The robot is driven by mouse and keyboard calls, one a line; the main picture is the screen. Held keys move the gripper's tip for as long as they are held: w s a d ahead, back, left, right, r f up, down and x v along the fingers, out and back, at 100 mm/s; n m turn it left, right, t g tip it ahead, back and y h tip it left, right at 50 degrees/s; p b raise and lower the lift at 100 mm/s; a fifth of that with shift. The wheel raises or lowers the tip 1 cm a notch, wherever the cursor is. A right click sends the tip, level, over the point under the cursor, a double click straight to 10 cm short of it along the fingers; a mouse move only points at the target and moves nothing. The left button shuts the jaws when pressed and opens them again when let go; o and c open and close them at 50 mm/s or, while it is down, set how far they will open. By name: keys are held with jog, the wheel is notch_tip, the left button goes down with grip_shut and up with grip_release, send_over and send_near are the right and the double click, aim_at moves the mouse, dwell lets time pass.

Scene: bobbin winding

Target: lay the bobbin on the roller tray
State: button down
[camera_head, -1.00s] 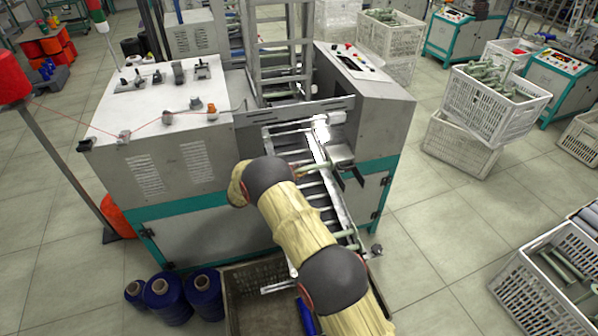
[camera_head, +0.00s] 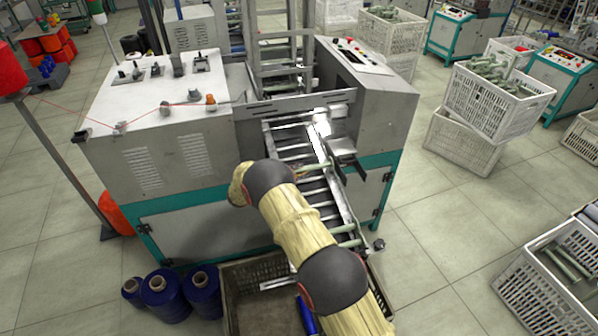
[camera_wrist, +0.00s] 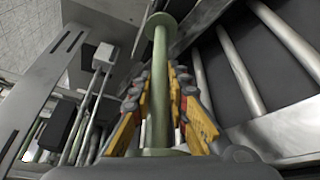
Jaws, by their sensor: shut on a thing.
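In the wrist view my gripper (camera_wrist: 160,110) is shut on a pale green bobbin (camera_wrist: 159,75). The bobbin lies lengthwise between the yellow and grey fingers, with its flanged far end sticking out past them. Metal rollers of the roller tray (camera_wrist: 240,70) show to the right of it. Whether the bobbin touches them, I cannot tell. In the head view the sloping roller tray (camera_head: 344,208) runs down from the machine's front. My arm covers part of it and hides most of my gripper.
The grey and teal winding machine (camera_head: 185,215) stands behind the tray. Blue yarn cones (camera_head: 165,295) and a crate (camera_head: 240,318) are on the floor below. White crates with bobbins (camera_head: 495,115) stand at right. Floor between is clear.

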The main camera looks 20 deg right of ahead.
jog(key=c, duration=1.6)
grip_release()
jog(key=shift+c, duration=0.2)
jog(key=shift+o, duration=0.8)
jog(key=o, duration=0.9)
jog(key=shift+o, duration=1.2)
jog(key=shift+s+f, duration=0.1)
